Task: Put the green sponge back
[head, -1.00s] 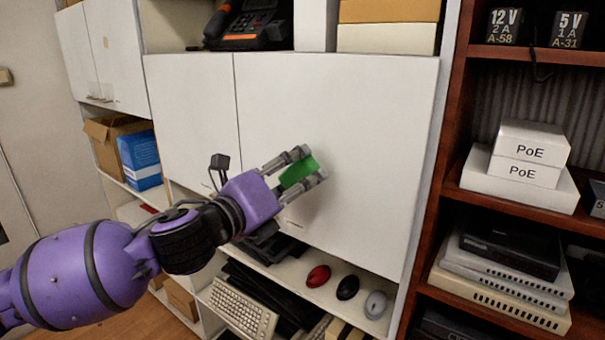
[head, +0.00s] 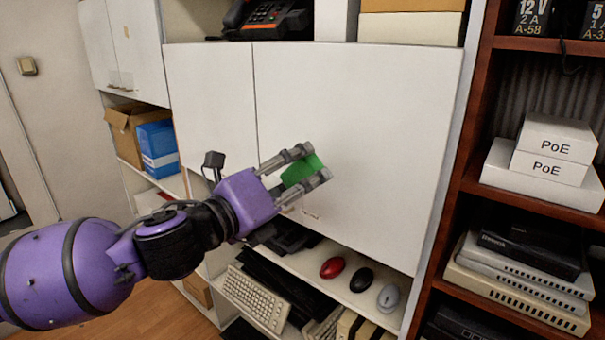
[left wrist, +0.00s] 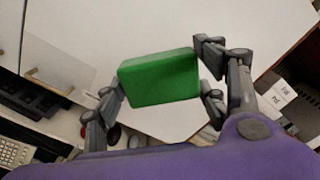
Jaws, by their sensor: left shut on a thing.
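The green sponge (head: 301,170) is held between the fingers of my left gripper (head: 306,167) in the head view, in front of a closed white cabinet door (head: 360,130). In the left wrist view the sponge (left wrist: 160,78) is a green block with my left gripper's (left wrist: 160,85) fingers on both sides of it. I cannot tell whether the sponge touches the door. My right gripper is not in view.
Below the door, an open shelf holds a red mouse (head: 333,267), a black mouse (head: 361,280), a grey mouse (head: 388,298) and a keyboard (head: 250,299). A brown rack (head: 470,185) with PoE boxes (head: 552,150) stands at the right. A telephone (head: 275,20) sits above the cabinet.

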